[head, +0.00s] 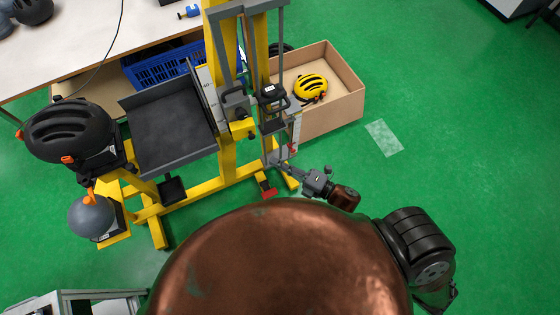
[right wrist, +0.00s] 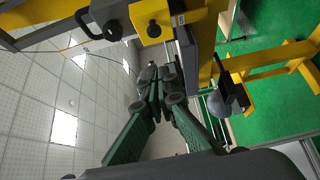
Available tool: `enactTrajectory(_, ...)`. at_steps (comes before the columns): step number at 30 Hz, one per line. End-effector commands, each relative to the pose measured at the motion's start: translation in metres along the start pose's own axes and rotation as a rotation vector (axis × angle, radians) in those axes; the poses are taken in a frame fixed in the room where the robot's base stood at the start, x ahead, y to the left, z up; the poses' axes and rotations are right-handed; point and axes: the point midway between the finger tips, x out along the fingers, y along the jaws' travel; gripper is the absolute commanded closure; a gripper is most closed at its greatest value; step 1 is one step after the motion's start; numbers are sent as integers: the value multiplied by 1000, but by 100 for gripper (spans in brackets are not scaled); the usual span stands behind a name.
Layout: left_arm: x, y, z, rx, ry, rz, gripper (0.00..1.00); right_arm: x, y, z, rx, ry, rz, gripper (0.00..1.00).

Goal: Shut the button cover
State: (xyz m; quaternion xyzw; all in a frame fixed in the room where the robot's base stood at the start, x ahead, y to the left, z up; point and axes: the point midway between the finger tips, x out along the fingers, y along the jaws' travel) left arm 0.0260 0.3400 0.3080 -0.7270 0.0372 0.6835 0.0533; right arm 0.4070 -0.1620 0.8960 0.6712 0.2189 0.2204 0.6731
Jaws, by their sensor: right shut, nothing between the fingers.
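A yellow box with a round black knob or button (head: 242,128) is fixed to the yellow drop tower (head: 228,158). The box also shows at the top of the right wrist view (right wrist: 153,28). I cannot make out for certain which part is the button cover, or how far open it is. My right gripper (head: 285,162) reaches in from the lower right beside the tower's guide rails, below and right of the box. In the right wrist view its dark green fingers (right wrist: 155,80) are together and empty. My left gripper is not in view.
A black helmet (head: 70,130) and a grey ball (head: 91,215) are at the tower's left. A cardboard box (head: 335,112) with a yellow helmet (head: 311,88) stands behind right. A workbench (head: 75,30) is at the upper left. Green floor is free to the right.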

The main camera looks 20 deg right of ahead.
Motion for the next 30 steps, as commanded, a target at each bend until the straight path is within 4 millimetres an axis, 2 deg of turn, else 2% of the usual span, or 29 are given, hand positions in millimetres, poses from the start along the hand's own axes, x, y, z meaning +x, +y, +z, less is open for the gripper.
enactTrajectory(1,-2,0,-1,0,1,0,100,12,2,0,-1,2,5,100)
enactTrajectory(9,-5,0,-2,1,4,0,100,67,2,0,2,1,3,100)
enactTrajectory(12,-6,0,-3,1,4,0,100,77,0,12,0,0,0,100)
enactTrajectory(19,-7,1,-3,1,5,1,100,91,-1,27,3,-1,-1,100)
enactTrajectory(30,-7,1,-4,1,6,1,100,92,-1,29,3,-1,-1,100)
